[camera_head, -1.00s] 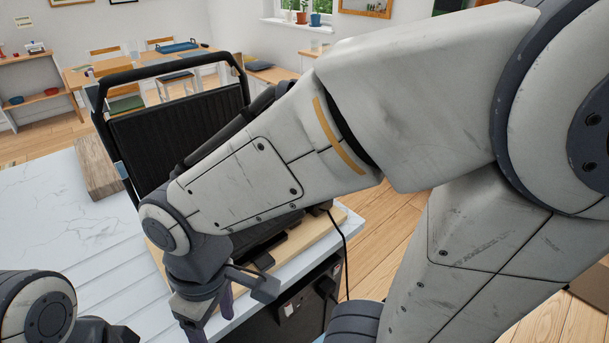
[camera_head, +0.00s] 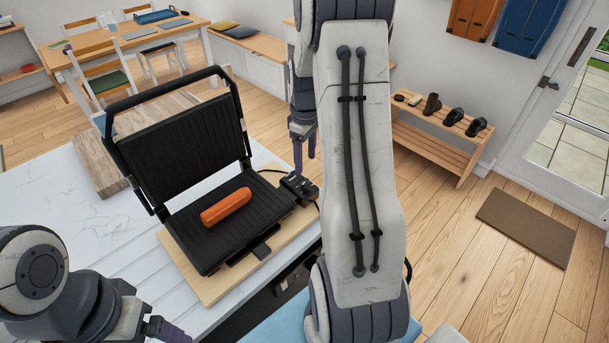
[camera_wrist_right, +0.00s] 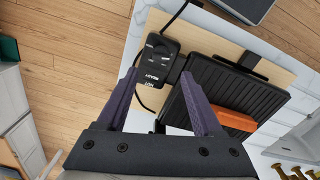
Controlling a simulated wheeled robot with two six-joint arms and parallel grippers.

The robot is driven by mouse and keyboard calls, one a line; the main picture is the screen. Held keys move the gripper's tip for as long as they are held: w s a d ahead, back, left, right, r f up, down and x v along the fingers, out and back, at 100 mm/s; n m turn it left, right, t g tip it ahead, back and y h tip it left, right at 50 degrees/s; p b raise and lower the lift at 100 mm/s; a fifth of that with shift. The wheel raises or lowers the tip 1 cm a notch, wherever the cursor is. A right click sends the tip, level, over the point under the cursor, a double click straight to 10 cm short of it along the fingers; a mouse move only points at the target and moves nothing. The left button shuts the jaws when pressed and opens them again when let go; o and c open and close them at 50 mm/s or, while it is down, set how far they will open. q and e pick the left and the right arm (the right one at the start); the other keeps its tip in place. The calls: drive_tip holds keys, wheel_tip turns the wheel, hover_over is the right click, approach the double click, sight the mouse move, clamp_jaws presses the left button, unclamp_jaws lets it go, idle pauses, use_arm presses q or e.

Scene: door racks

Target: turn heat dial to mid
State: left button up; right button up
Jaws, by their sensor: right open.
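The open contact grill (camera_head: 180,135) stands on a wooden board with its ribbed lid raised. A small black control box (camera_head: 299,187) sits at its right side. In the right wrist view the box (camera_wrist_right: 158,62) shows pale markings and lettering; the dial's setting is too small to read. My right gripper (camera_head: 304,160) hangs beyond and above the box in the head view. In the right wrist view its purple fingers (camera_wrist_right: 160,76) are apart and empty, with the box between and ahead of the tips. My left gripper (camera_head: 165,330) is at the lower left, only partly visible.
An orange sausage-like piece (camera_head: 226,207) lies on the lower grill plate. A wooden block (camera_head: 102,164) lies on the white counter (camera_head: 50,220) left of the grill. A cable loops behind the control box. A shoe rack (camera_head: 430,140) stands against the far wall.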

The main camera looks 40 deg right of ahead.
sight(305, 181)
wheel_tip(305, 181, down, 8)
drive_tip(key=shift+f+p, duration=0.15)
drive_tip(key=shift+p, duration=0.75)
clamp_jaws()
